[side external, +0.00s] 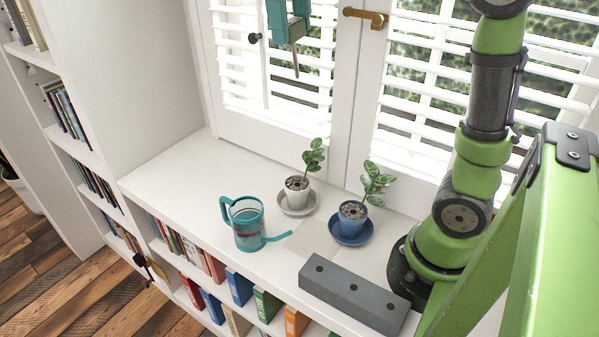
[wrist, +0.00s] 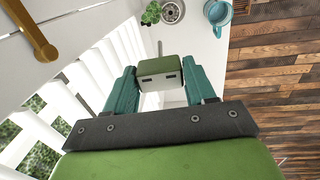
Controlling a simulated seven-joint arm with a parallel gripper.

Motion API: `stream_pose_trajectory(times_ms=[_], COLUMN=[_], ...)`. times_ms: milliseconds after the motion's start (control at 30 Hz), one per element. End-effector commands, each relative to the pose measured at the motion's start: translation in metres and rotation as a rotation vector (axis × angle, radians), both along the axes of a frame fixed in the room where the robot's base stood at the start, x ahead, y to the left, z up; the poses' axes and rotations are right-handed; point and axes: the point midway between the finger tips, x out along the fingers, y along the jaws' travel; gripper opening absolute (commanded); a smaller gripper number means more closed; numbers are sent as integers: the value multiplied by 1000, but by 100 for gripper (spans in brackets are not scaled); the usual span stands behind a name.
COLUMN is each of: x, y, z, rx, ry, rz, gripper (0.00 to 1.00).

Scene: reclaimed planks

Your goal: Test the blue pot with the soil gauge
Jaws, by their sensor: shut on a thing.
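My gripper (side external: 289,28) is high at the top of the side view, in front of the window shutters. Its teal fingers are shut on the soil gauge, whose green head (wrist: 160,70) shows between them in the wrist view. The gauge's thin dark probe (side external: 296,66) points down in free air. The blue pot (side external: 351,215) holds a small leafy plant and stands on a blue saucer (side external: 352,239), to the right of and well below my gripper. The blue pot is not visible in the wrist view.
A white pot (side external: 296,190) with a plant stands on a pale saucer (side external: 298,210), left of the blue pot. A teal watering can (side external: 248,232) is near the front edge. A grey block with holes (side external: 352,293) lies at the right. Brass window handle (side external: 364,15) is near my gripper.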

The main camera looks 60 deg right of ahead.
Motion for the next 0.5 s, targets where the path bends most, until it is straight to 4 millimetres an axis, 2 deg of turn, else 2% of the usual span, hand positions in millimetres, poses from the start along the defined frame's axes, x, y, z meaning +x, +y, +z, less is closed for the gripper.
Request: stream_pose_trajectory(times_ms=[500], x=[0], y=[0], z=[31], rx=[-1], ry=[0], rz=[0], gripper=[20])
